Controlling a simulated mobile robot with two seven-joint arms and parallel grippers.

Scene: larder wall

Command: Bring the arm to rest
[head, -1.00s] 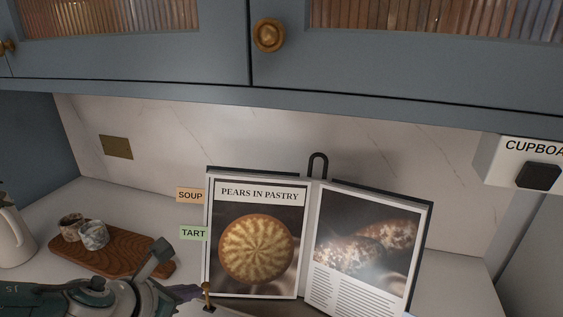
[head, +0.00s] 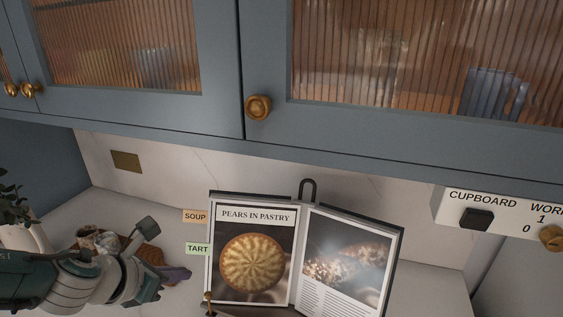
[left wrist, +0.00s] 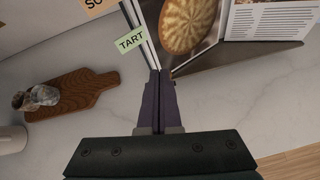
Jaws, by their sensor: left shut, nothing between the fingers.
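My left arm comes in from the lower left in the head view. My left gripper (head: 186,274) is shut and empty, over the counter just left of the open cookbook (head: 252,262). In the left wrist view its two fingers (left wrist: 160,78) are together, with their tips pointing toward the bottom corner of the book by the green TART tab (left wrist: 131,40). I cannot tell whether the tips touch the book. My right gripper is not in view.
A wooden board (left wrist: 74,92) with small stone-patterned cups (left wrist: 40,97) lies left of the gripper. Blue cupboards (head: 190,110) with brass knobs hang above. A white switch panel (head: 505,221) is at the right. The counter (left wrist: 215,110) is bare before the book.

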